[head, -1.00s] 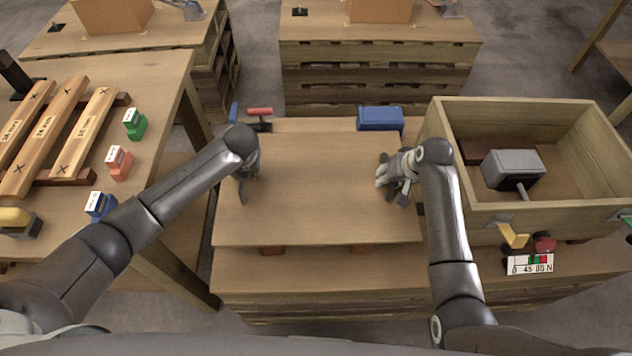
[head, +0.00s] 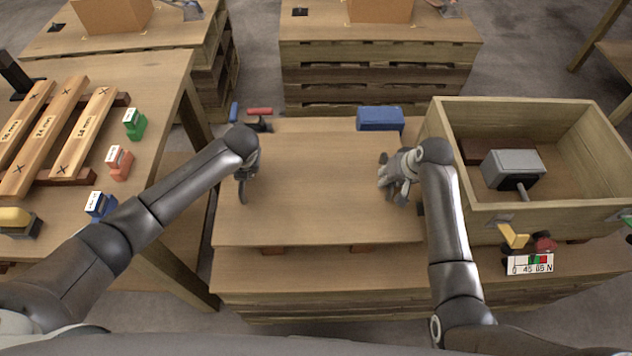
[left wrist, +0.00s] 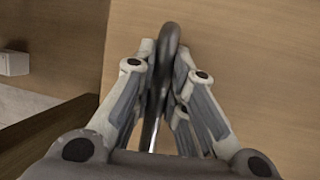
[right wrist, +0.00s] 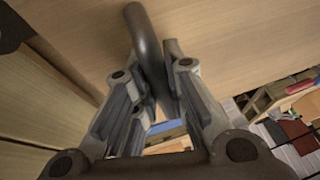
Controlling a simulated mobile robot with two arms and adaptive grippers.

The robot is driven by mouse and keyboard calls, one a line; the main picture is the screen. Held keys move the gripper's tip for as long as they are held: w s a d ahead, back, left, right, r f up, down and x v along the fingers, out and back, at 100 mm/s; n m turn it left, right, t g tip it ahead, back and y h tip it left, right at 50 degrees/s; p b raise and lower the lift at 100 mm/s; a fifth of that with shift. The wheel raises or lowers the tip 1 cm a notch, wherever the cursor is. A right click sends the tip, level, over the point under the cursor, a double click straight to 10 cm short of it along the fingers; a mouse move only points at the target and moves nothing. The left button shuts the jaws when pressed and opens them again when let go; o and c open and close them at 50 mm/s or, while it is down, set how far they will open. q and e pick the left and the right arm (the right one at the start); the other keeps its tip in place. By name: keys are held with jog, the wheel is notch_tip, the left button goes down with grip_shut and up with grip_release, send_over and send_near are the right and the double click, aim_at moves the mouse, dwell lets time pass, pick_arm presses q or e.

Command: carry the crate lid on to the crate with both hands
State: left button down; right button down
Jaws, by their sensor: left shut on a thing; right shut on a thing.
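The crate lid (head: 310,205) is a flat wooden panel. It lies left of the crate on small reddish blocks above the pallet-like stand. My left gripper (head: 243,190) is shut on a dark handle at the lid's left side; that handle (left wrist: 168,60) shows between the fingers in the left wrist view. My right gripper (head: 390,182) is shut on the other dark handle (right wrist: 143,40) near the lid's right edge. The open wooden crate (head: 550,209) stands to the right with a grey boxy device (head: 514,168) inside.
A blue box (head: 380,118) stands behind the lid. Red and blue handled tools (head: 258,112) lie at its back left. A yellow latch (head: 513,236), a red clamp (head: 544,242) and a force label (head: 530,264) are at the crate's front. The table (head: 150,90) with wooden bars is at left.

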pick_arm(q)
jog(key=shift+w+r, duration=0.15)
jog(key=shift+r, duration=0.05)
pick_arm(e)
jog(key=shift+w+r, duration=0.15)
pick_arm(q)
jog(key=shift+r, duration=0.1)
pick_arm(e)
jog(key=shift+r, duration=0.1)
